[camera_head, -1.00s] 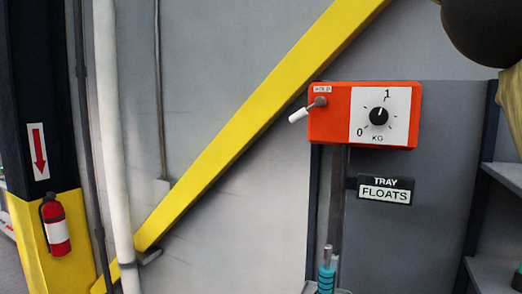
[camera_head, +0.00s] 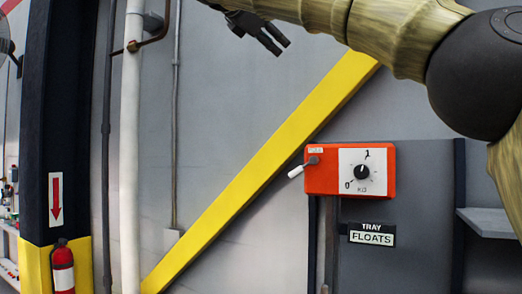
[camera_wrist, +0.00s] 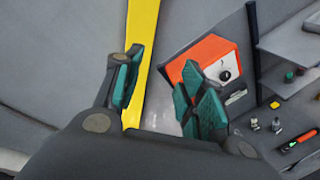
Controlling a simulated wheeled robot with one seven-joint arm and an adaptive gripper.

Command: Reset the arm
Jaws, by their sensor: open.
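My gripper (camera_head: 262,32) is at the top of the head view, at the end of my arm, which comes in from the upper right. It is above and left of the orange box and touches nothing. In the wrist view my gripper (camera_wrist: 163,90) has its two teal-padded fingers apart with nothing between them. The orange box (camera_head: 325,185) has a white dial face with a black knob, and a lever with a white handle (camera_head: 293,173) on its left side. The orange box also shows in the wrist view (camera_wrist: 186,66), partly behind the right finger.
A yellow diagonal beam (camera_head: 262,165) crosses the grey wall. A sign (camera_head: 371,234) reading "TRAY FLOATS" is below the box. A grey shelf (camera_head: 487,222) is at the right. A fire extinguisher (camera_head: 63,268) and a white pipe (camera_head: 130,150) are at the left.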

